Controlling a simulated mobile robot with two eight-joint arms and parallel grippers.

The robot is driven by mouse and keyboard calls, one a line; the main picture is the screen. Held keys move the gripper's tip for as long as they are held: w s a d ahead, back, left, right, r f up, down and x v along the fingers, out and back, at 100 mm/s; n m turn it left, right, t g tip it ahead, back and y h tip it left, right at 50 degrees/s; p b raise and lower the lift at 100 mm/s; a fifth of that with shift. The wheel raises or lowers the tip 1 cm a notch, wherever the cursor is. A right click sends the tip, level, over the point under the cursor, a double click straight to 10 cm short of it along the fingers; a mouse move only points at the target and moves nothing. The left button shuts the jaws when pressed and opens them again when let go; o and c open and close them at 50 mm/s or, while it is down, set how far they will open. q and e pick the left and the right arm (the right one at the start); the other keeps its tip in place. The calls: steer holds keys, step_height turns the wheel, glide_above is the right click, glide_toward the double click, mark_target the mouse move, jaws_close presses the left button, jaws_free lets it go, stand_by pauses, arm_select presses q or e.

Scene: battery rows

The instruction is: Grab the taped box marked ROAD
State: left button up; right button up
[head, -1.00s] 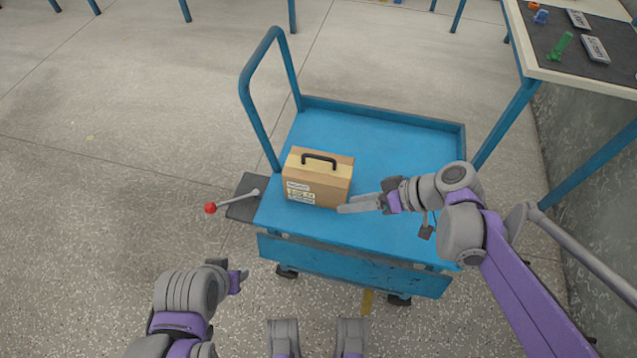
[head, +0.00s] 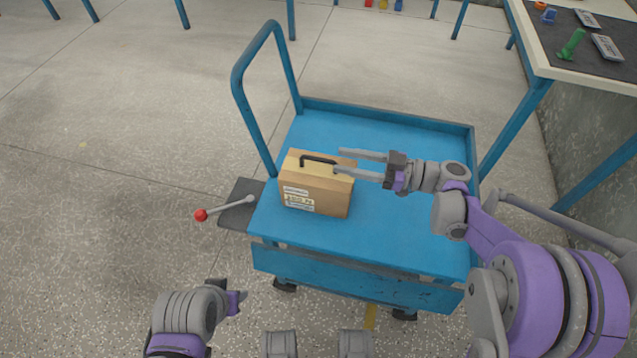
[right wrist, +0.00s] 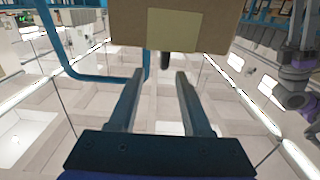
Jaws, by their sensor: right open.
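A tan cardboard box (head: 325,196) with a dark carry handle (head: 320,160) on top stands upright on the blue cart (head: 390,215). White labels are on its front; their print is too small to read. My right gripper (head: 338,161) is open and empty, its fingers pointing left at the right end of the handle. In the right wrist view the box (right wrist: 215,25) fills the top, and the dark handle end (right wrist: 165,60) shows just beyond and between the open fingertips (right wrist: 158,76). My left gripper (head: 238,299) is low at the left, away from the cart; its jaws are unclear.
The cart has a blue push rail (head: 240,95) at its left and a low rim. A red-knobbed lever (head: 201,215) sticks out at its left. A table (head: 575,75) with a green item and grey items stands at the upper right. The cart's bed right of the box is clear.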

mark_target(326, 160)
steer(key=x, duration=0.1)
steer(key=b+x, duration=0.1)
steer(key=x, duration=0.2)
steer(key=shift+s+a+f, duration=0.2)
steer(key=shift+a+f, duration=0.1)
steer(key=shift+w+a, duration=0.15)
steer(key=shift+a, duration=0.2)
jaws_close()
steer(key=shift+r, duration=0.1)
stand_by(0.8)
